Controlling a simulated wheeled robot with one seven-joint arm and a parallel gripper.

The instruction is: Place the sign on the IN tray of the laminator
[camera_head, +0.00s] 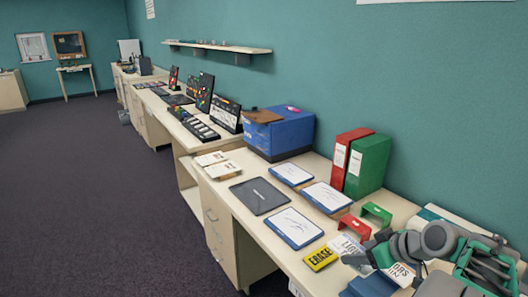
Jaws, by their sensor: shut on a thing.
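Several signs lie at the lower right of the head view: a yellow sign reading ERASE (320,258), a white sign with LIBRA lettering (345,243), and another white sign (401,274) partly hidden by my arm. My gripper (362,258) reaches in from the right among the white signs, shut on a sign; its fingers are small here, and I cannot tell which sign it grips. I cannot pick out the laminator or its IN tray for certain. A white and teal item (434,212) behind my arm is partly hidden.
Blue-rimmed trays with white sheets (294,228) and a dark flat panel (259,195) lie on the desk. A red binder (343,152) and a green binder (368,165) stand by the wall, near a blue box (278,133). Red (354,225) and green (377,213) brackets stand close behind the signs.

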